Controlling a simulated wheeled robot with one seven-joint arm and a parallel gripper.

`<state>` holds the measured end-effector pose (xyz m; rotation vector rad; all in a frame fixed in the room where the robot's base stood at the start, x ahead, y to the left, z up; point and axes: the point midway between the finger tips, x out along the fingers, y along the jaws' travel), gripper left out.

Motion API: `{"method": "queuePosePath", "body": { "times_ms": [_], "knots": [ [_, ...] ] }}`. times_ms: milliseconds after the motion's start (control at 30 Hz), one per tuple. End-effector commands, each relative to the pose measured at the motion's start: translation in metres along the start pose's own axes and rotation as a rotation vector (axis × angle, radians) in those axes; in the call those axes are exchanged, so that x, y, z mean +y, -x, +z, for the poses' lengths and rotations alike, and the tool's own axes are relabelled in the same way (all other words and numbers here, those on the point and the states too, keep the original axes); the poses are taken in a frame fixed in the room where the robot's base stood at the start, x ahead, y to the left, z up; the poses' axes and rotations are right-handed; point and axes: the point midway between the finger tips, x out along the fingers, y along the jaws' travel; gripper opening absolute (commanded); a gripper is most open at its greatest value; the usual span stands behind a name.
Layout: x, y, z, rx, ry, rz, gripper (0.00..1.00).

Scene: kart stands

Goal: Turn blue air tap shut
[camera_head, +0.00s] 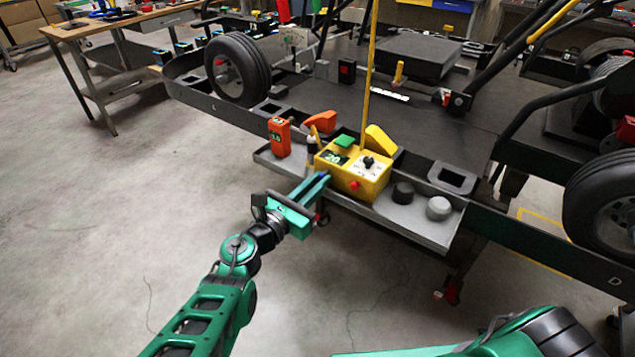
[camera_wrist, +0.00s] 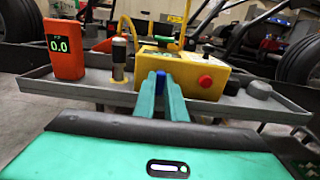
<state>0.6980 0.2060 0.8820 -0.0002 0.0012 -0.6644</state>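The blue air tap (camera_wrist: 160,80) shows as a small blue piece at the front of the yellow box (camera_wrist: 190,72), near its lower left. It also shows as a speck of blue in the head view (camera_head: 322,175). My gripper (camera_wrist: 162,88) reaches it from the front, its two green fingers close together with the blue piece between the tips. In the head view my gripper (camera_head: 318,182) touches or nearly touches the yellow box (camera_head: 366,186). Most of the tap is hidden by the fingers, so its handle angle cannot be told.
The box stands on a grey tray (camera_head: 425,228) and has a red button (camera_head: 354,184) and black dial (camera_head: 368,162). An orange meter (camera_head: 279,137) reading 0.0, a metal fitting (camera_wrist: 119,60) and two round knobs (camera_head: 439,207) are nearby. The floor in front is clear.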

Motion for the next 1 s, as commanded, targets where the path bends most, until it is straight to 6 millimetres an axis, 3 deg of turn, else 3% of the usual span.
{"method": "queuePosePath", "body": {
  "times_ms": [467,1000],
  "knots": [
    [0.0023,0.0026,-0.0004,0.003,-0.140,0.004,0.00],
    [0.0046,0.0032,0.0001,0.005,-0.632,0.004,0.00]
  ]
}}
